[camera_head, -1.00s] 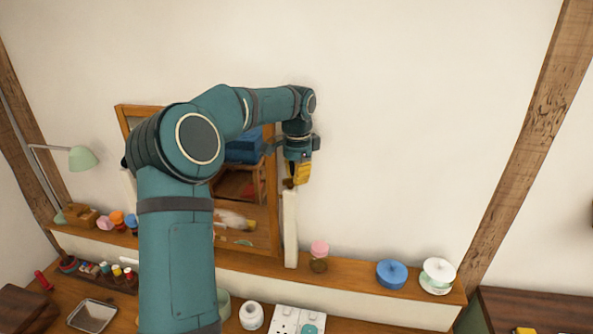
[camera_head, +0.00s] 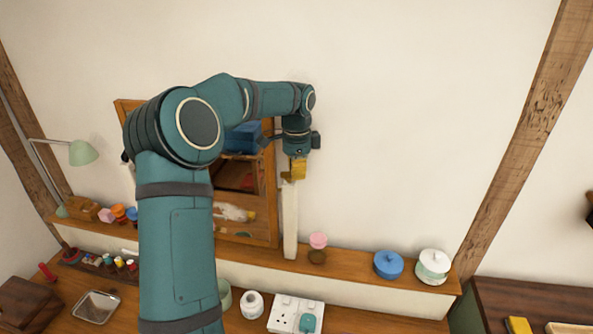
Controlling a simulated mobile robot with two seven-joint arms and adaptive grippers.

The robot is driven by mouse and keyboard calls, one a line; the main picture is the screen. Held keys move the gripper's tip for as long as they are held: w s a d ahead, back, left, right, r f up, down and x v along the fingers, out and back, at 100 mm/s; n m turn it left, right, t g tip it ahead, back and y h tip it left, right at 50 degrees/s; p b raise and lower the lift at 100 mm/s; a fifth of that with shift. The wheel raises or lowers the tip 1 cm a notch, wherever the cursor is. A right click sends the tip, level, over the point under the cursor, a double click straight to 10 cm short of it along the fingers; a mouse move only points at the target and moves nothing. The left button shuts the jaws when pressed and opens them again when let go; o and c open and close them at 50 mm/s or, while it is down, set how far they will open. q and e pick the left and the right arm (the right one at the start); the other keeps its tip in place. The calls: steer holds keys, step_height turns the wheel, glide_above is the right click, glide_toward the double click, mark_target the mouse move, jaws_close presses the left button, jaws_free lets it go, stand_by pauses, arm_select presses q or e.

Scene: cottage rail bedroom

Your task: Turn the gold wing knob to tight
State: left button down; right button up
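A wooden-framed mirror (camera_head: 272,205) stands on the back shelf, with a pale upright post (camera_head: 290,222) at its right side. A small gold-brown piece (camera_head: 287,177) shows at the top of this post, probably the gold wing knob; its wings and setting cannot be made out. My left gripper (camera_head: 298,172) points down at the post top, its yellow fingertips right beside the gold piece. Whether the fingers touch it or are closed around it cannot be told. My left arm covers the mirror's left part. My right gripper is not seen.
The shelf (camera_head: 345,266) holds a pink-topped jar (camera_head: 317,241), a blue lidded pot (camera_head: 388,264) and a white-and-green pot (camera_head: 432,266) right of the post. A green lamp (camera_head: 82,152) stands left. The wall right of the gripper is clear.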

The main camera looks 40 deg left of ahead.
arm_select(q)
steer(key=c, duration=1.1)
jaws_free()
steer(key=shift+f, duration=0.1)
step_height(320, 180, up, 12)
steer(key=shift+r, duration=0.1)
steer(key=shift+o, duration=1.2)
steer(key=w+d+f+m+g+y, duration=0.25)
steer(key=d+m+g+y, duration=0.2)
steer(key=d+y, duration=0.3)
steer(key=shift+y, duration=0.25)
steer(key=x, duration=0.9)
steer(key=w+x, duration=0.1)
steer(key=x, duration=0.3)
steer(key=shift+a+f, duration=0.2)
steer(key=shift+a, duration=0.1)
